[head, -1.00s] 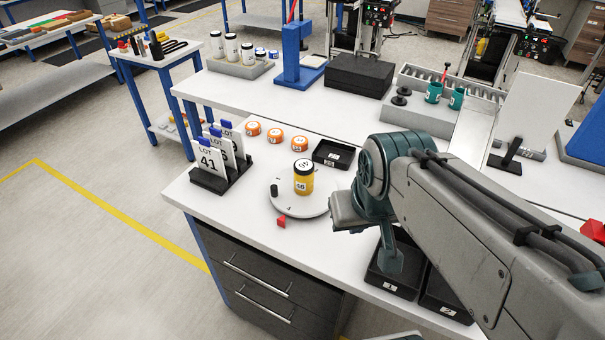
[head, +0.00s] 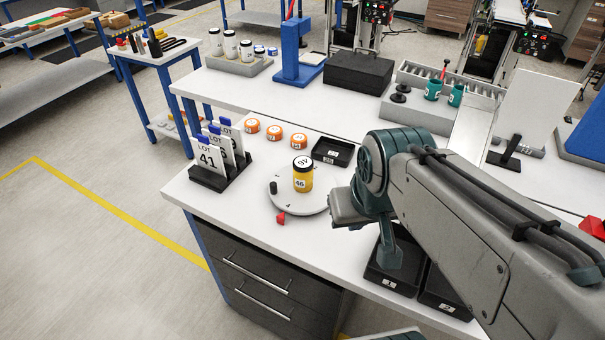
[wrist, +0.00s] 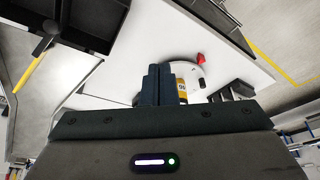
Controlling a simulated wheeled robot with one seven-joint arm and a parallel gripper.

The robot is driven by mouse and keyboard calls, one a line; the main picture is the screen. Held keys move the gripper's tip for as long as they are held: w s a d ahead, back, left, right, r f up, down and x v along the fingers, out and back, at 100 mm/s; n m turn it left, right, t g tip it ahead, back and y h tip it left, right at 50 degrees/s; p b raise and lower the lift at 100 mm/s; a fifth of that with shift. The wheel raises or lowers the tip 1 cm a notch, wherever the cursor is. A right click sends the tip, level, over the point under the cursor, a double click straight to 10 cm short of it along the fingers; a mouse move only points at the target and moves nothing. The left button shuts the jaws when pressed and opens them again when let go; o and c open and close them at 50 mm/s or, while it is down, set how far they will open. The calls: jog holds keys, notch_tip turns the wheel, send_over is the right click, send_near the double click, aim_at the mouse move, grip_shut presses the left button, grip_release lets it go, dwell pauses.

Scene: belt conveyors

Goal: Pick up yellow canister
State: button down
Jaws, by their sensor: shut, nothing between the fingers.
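The yellow canister (head: 303,182) with a dark lid band, a white top and a number label stands upright on the round white turntable (head: 314,206). In the wrist view the canister (wrist: 181,84) shows just beyond and to the right of my gripper (wrist: 159,70), partly hidden by it. My gripper's two dark fingers are together and empty, apart from the canister. In the head view my arm reaches in from the right, with its wrist right of the turntable; I cannot make out the fingertips there.
A lot-card rack (head: 208,178) stands left of the turntable. Orange-lidded pots (head: 275,133) and a small black tray (head: 333,151) lie behind it. Black numbered bins (head: 392,282) sit below my wrist. A black knob (head: 273,188) and red marker (head: 281,218) are at the turntable's rim.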

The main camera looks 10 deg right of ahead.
jog(key=c, duration=1.5)
grip_release()
jog(key=shift+w+r, duration=0.1)
jog(key=shift+w, duration=0.05)
jog(key=o, duration=1)
jog(key=w, duration=0.1)
jog(key=w+r+m+b, duration=0.1)
jog(key=shift+w+a+m, duration=0.1)
jog(key=shift+w+m, duration=0.2)
jog(key=m+g+b, duration=0.4)
jog(key=m+b, duration=0.2)
jog(key=m, duration=1)
send_over(303, 162)
notch_tip(303, 162, down, 3)
notch_tip(303, 162, down, 14)
jog(key=shift+r+p, duration=0.15)
jog(key=shift+p, duration=0.75)
